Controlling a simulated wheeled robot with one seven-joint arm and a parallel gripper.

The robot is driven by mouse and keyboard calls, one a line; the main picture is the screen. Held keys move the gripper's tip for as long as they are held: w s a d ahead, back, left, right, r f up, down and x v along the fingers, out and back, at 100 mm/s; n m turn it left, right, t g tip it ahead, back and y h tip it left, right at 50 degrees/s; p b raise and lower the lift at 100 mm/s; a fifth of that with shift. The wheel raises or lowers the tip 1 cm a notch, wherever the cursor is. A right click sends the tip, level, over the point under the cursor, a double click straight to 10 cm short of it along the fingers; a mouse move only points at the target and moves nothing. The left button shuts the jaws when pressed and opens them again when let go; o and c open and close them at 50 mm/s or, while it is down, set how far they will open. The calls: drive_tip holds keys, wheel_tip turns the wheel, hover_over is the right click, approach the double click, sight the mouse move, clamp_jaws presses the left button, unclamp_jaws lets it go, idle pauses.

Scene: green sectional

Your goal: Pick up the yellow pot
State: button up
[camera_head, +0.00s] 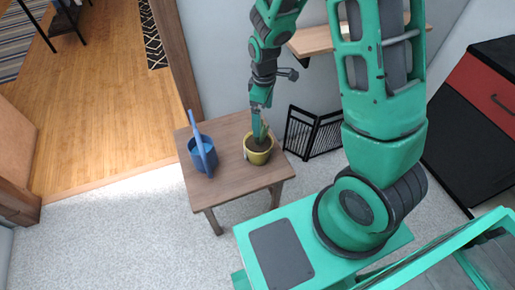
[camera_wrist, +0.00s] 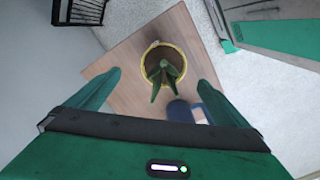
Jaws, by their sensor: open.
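The yellow pot (camera_head: 258,155) stands upright on a small wooden table, with dark soil and a green plant in it. In the wrist view the pot (camera_wrist: 147,58) shows as a yellow rim around dark soil, with the green leaves (camera_wrist: 166,72) pointing toward my gripper. My gripper (camera_head: 262,112) is above the pot, pointing down. In the wrist view my gripper's two green fingers are wide apart (camera_wrist: 158,88), with the plant between and beyond them. Nothing is held. In the head view the fingers partly cover the plant.
A blue watering can (camera_head: 203,155) stands left of the pot on the wooden table (camera_head: 229,183); it also shows in the wrist view (camera_wrist: 181,111). A black folding rack (camera_head: 314,133) stands behind the table's right side. A wooden shelf (camera_head: 312,40) is on the wall above.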

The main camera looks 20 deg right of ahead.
sight(258, 141)
drive_tip(key=shift+w+a+f+n, duration=0.2)
drive_tip(key=shift+a+f+n, duration=0.2)
drive_tip(key=shift+a+f, duration=0.45)
drive_tip(key=shift+d+f, duration=0.1)
drive_tip(key=shift+f, duration=0.4)
drive_tip(key=shift+s+f, duration=0.2)
drive_tip(key=shift+f, duration=4.75)
drive_tip(key=c, duration=1.9)
